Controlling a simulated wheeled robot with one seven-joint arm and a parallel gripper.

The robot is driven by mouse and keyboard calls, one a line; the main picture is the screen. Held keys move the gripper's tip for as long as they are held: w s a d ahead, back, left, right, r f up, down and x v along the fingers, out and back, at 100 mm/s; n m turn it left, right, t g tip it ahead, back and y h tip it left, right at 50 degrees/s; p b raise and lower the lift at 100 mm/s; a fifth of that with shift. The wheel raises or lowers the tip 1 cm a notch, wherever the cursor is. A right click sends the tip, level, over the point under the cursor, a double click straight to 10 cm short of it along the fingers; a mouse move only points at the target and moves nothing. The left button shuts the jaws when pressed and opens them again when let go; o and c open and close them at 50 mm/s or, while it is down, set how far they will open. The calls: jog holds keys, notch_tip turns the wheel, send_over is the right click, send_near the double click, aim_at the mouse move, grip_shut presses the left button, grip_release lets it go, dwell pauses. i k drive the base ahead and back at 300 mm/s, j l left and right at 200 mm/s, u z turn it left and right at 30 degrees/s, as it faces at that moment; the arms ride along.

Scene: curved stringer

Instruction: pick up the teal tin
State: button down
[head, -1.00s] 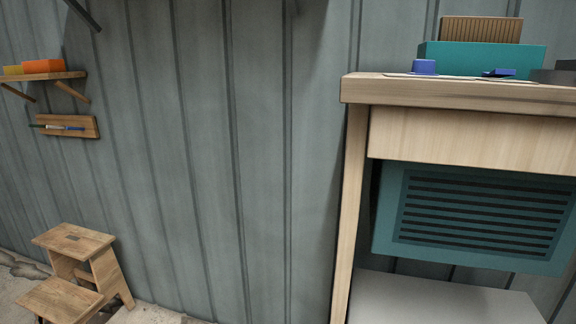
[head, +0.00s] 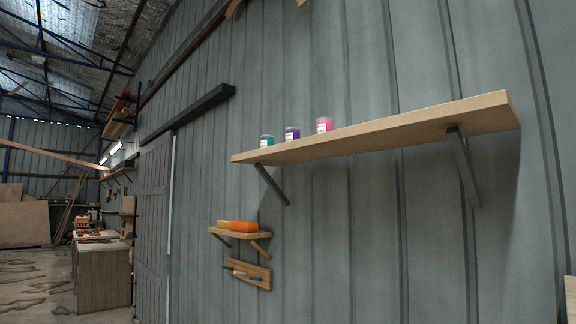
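The teal tin (head: 266,141) stands upright on a long wooden wall shelf (head: 390,136), near the shelf's left end. It has a pale label. A purple tin (head: 292,134) and a pink tin (head: 324,126) stand in a row to its right on the same shelf. The shelf is seen from slightly below, so the tins' bases are partly hidden by its front edge. My gripper is not in view.
Dark brackets (head: 463,165) hold the shelf to the grey ribbed wall (head: 330,240). Below hangs a small shelf (head: 240,234) with orange and yellow blocks, above a small tool rack (head: 248,273). A grey door and cluttered workshop floor lie at left.

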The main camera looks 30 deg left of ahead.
aim_at(266, 139)
jog(key=i+j, duration=0.1)
jog(key=j, duration=0.25)
jog(key=i+j, duration=0.1)
jog(key=j, duration=0.3)
jog(key=i+j, duration=0.1)
jog(key=j, duration=0.25)
jog(key=i+j, duration=0.1)
jog(key=j, duration=0.3)
